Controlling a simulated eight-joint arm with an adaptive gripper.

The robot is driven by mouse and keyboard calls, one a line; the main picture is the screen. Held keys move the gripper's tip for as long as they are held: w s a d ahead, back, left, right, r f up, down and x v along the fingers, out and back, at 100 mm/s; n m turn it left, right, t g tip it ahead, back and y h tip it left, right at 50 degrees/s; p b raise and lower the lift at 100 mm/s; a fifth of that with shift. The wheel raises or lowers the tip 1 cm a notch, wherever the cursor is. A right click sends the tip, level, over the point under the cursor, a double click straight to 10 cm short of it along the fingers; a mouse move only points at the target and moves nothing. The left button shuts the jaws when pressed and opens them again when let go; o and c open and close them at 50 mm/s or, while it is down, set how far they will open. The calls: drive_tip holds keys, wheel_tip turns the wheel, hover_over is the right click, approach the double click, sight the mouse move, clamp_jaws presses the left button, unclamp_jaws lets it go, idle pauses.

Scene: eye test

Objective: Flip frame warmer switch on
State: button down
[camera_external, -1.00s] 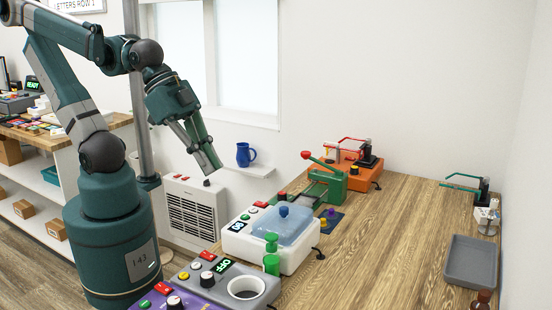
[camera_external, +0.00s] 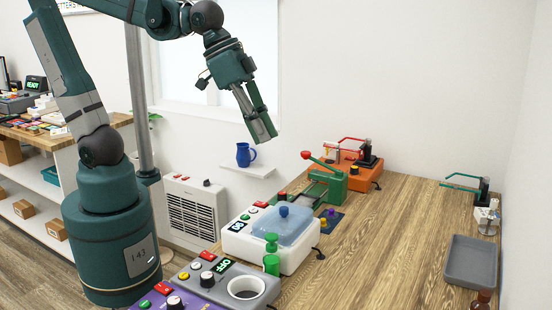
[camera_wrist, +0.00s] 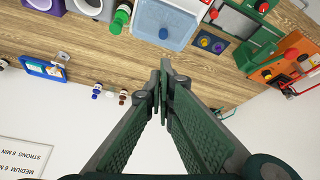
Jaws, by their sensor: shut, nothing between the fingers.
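A grey unit (camera_external: 263,301) with a round white-rimmed well stands at the front of the bench in the external view. Its panel has a lit green OFF display (camera_external: 222,265), a black knob (camera_external: 207,279) and red and yellow controls. It may be the frame warmer; no label reads clearly. Part of it shows at the top edge of the wrist view (camera_wrist: 90,7). My gripper (camera_external: 264,137) is shut and empty, high above the back of the bench and well away from this unit. Its fingertips meet in the wrist view (camera_wrist: 161,88).
A purple unit (camera_external: 193,303) is in front. Green (camera_external: 327,187) and orange (camera_external: 352,177) devices stand farther back. The bench's middle right is clear before a grey tray (camera_external: 470,262).

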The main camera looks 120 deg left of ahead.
drive_tip(key=w+a+r+n+g+p, duration=0.15)
drive_tip(key=w+a, duration=0.25)
drive_tip(key=a, duration=0.4)
drive_tip(key=w+a+r+n+g+p, duration=0.1)
drive_tip(key=w+a+n, duration=0.2)
drive_tip(key=a, duration=0.4)
drive_tip(key=n+g+h+p, duration=0.1)
drive_tip(key=n+g+p, duration=0.35)
drive_tip(key=n, duration=0.55)
hover_over(347, 157)
drive_tip(key=w, duration=0.2)
wheel_tip(347, 157, down, 14)
drive_tip(key=shift+s+a+r+m+t, duration=0.2)
drive_tip(key=shift+r+m+t, duration=0.05)
drive_tip(key=shift+t, duration=0.05)
drive_tip(key=shift+f, duration=0.1)
drive_tip(key=f, duration=0.4)
drive_tip(key=s+f, duration=0.1)
drive_tip(key=f, duration=0.4)
drive_tip(key=f+p, duration=0.1)
drive_tip(key=f, duration=0.3)
drive_tip(key=shift+s+f, duration=0.25)
drive_tip(key=shift+s, duration=0.05)
drive_tip(key=shift+f, duration=0.1)
drive_tip(key=shift+f, duration=0.1)
